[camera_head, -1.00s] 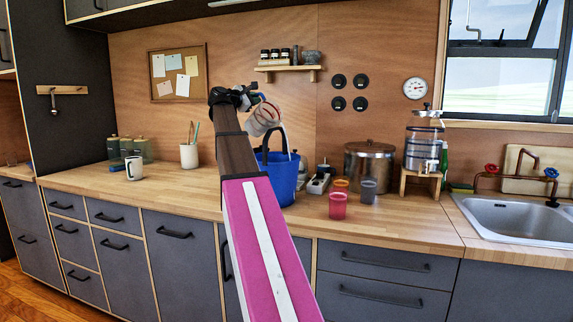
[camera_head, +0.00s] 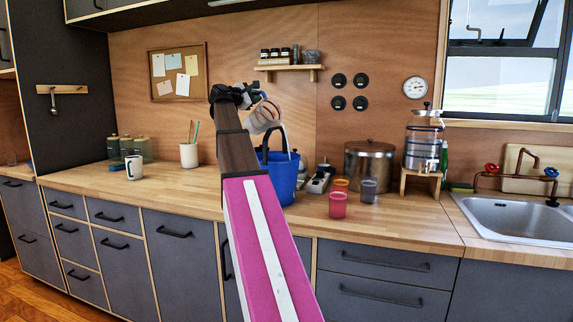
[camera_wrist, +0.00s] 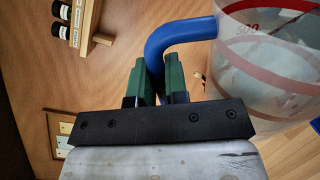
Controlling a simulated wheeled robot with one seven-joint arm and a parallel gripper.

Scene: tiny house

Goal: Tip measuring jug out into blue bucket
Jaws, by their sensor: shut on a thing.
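The measuring jug (camera_head: 262,118) is clear with red markings and a blue handle (camera_wrist: 178,36). It is held tilted above and slightly left of the blue bucket (camera_head: 283,182), near its raised handle. In the wrist view the jug (camera_wrist: 265,65) is at the upper right. I cannot see into the bucket or tell how much the jug holds.
Right of the bucket are a power strip (camera_head: 318,183), red cup (camera_head: 338,205), grey cup (camera_head: 369,190), steel pot (camera_head: 369,165) and a dispenser (camera_head: 422,150) on a stand. A wall shelf (camera_head: 290,68) is above. The counter (camera_head: 180,183) left of my arm has clear room.

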